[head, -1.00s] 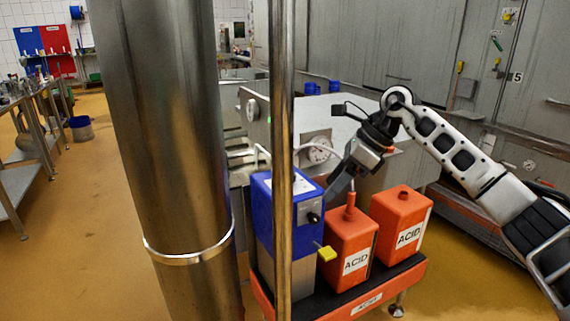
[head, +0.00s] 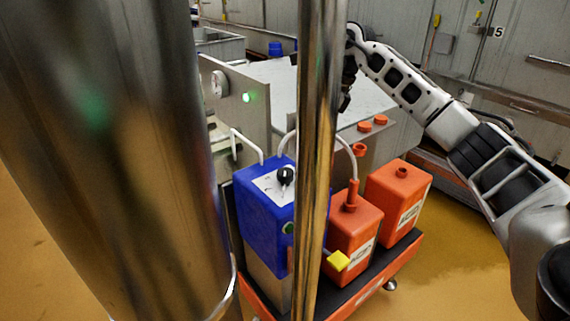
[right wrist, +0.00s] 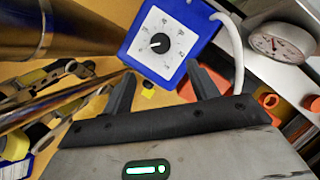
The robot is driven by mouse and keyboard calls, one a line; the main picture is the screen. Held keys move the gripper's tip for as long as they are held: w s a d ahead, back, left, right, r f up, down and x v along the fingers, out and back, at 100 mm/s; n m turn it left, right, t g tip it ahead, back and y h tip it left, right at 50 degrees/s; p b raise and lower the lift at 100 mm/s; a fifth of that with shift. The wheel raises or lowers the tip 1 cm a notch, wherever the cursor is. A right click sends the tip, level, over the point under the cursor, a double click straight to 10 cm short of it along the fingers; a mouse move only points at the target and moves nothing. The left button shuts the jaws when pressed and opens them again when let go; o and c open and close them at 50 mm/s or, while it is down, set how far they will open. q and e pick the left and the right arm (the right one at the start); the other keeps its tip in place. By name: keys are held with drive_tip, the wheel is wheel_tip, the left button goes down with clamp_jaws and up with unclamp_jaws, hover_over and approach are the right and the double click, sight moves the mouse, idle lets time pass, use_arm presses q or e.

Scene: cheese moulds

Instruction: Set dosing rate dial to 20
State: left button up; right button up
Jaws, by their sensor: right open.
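The dosing rate dial is a black knob (head: 286,176) on a white plate on top of a blue dosing pump box (head: 262,215). In the right wrist view the dial (right wrist: 159,43) sits at the centre of its scale; the numbers are too small to read. My right gripper (right wrist: 162,82) is open and empty, its two fingers apart below the dial in that view and not touching it. In the head view the right gripper is mostly hidden behind a steel pole. My left gripper is not in view.
A shiny pole (head: 318,130) and a thick steel column (head: 110,150) stand in front. Orange acid cans (head: 352,222) stand beside the pump on a cart. A hose rises from the pump. A round gauge (right wrist: 281,42) shows at the upper right in the wrist view.

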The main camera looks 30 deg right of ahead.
sight(286, 171)
drive_tip(key=x, duration=1.2)
drive_tip(key=shift+w+p, duration=0.1)
drive_tip(key=shift+p, duration=0.3)
drive_tip(key=c, duration=1)
